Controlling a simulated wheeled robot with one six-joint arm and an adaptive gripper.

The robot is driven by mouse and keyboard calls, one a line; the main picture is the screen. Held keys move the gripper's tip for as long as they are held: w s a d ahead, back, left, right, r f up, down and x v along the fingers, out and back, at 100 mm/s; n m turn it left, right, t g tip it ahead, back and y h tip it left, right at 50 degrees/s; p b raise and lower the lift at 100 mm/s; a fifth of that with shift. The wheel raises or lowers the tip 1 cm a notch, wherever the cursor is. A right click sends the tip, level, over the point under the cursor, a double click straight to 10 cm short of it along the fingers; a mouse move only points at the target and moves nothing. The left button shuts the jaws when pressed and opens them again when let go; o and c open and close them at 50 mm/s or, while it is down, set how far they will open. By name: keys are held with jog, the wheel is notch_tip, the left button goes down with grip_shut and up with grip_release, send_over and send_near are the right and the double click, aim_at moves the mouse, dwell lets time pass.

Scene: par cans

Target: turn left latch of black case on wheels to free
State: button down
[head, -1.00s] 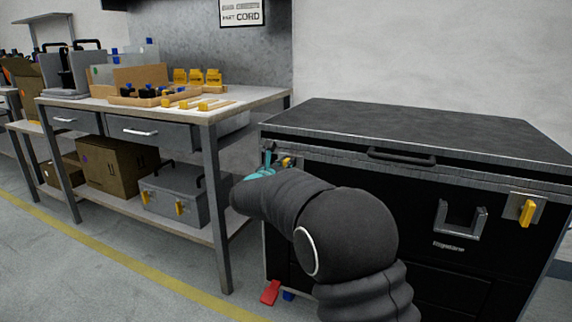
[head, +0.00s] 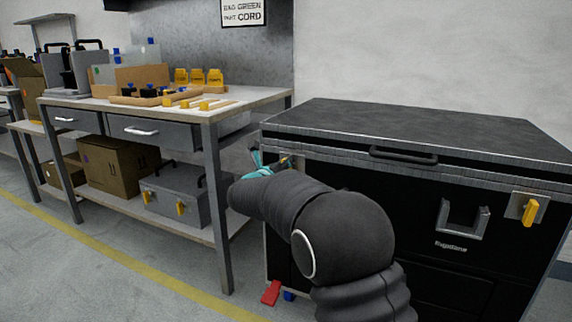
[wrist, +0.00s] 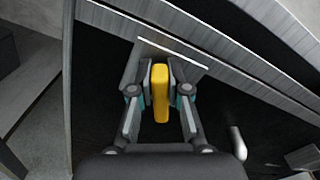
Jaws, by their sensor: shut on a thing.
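The black case on wheels (head: 420,125) stands at the right in the head view, lid shut. Its left latch is a yellow handle (wrist: 160,92) on the front, just below the metal rim, seen clearly in the wrist view. My gripper (wrist: 160,78) is shut on this handle, one finger on each side. The handle does not look square to the sloping rim there. In the head view my gripper (head: 266,168) is at the case's upper left front corner, and my arm hides most of the latch. The right latch (head: 530,212) is yellow and roughly upright on its plate.
A workbench (head: 215,115) with drawers and yellow parts stands close on the left. A grey case (head: 175,195) and cardboard boxes (head: 118,166) sit on its lower shelf. A red pedal-like piece (head: 271,292) shows low by the case. Floor in front of the bench is clear.

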jog(key=n, duration=0.2)
jog(key=n+p, duration=0.1)
jog(key=n, duration=0.3)
jog(key=shift+w+a+f+p, duration=0.15)
jog(key=shift+a+f+p, duration=0.1)
jog(key=shift+a+p, duration=0.15)
jog(key=n+p, duration=0.1)
jog(key=n, duration=0.2)
jog(key=f+n+p, duration=0.1)
jog(key=n, duration=0.2)
jog(key=shift+a, duration=0.15)
jog(key=shift+f+n, duration=0.1)
jog(key=shift+n, duration=0.2)
jog(key=c, duration=1.1)
grip_release()
jog(key=v, duration=1.2)
